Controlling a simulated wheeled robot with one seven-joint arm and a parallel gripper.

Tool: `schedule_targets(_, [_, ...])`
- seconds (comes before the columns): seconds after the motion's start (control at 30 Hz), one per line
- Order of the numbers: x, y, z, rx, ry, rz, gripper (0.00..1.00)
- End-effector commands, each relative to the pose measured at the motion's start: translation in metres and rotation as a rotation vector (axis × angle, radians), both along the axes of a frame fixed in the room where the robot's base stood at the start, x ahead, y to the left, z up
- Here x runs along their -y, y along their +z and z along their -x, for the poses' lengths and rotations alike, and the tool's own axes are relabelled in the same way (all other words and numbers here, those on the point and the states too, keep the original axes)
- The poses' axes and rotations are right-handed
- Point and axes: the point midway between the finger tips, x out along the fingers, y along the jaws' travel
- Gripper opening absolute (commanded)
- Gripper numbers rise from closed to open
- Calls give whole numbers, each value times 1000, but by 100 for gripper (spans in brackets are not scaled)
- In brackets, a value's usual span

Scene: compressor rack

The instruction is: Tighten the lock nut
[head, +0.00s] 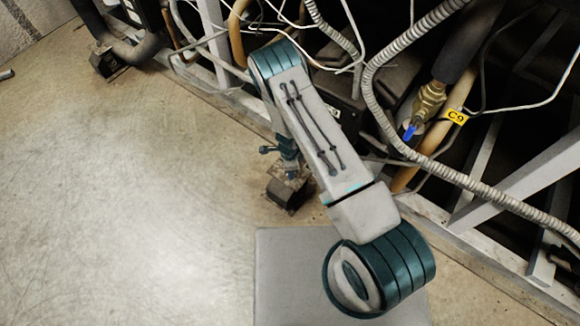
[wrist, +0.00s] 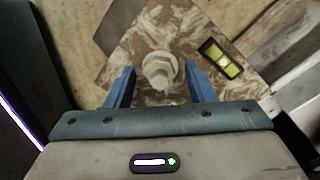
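The lock nut (wrist: 157,70) shows in the wrist view as a pale hex nut with a washer-like base, on a stud in the middle of a stained mounting plate (wrist: 135,47). My gripper (wrist: 160,82) is open, with one blue finger on each side of the nut and visible gaps between. In the head view my gripper (head: 290,171) is over the rusty foot block (head: 287,192) at the base of the rack; my arm hides part of that area, and the nut cannot be made out there.
A small yellow-green bubble level (wrist: 221,59) lies on the plate, right of the nut. The rack's pale frame rail (head: 425,213) runs close by. A grey corrugated conduit (head: 375,100), pipes and a blue-handled valve (head: 410,132) hang above. The floor at left (head: 120,190) is clear.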

Motion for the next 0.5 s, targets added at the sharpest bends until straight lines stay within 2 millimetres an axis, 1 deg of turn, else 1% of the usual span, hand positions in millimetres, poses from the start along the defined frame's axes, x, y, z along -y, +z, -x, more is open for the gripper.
schedule_targets(0.27, [1, 0, 0, 0, 1, 1, 52])
schedule_targets(0.33, [1, 4, 0, 1, 1, 1, 52])
schedule_targets(0.43, [0, 15, -1, 2, 2, 1, 52])
schedule_targets(0.5, [0, 28, -1, 2, 2, 1, 52])
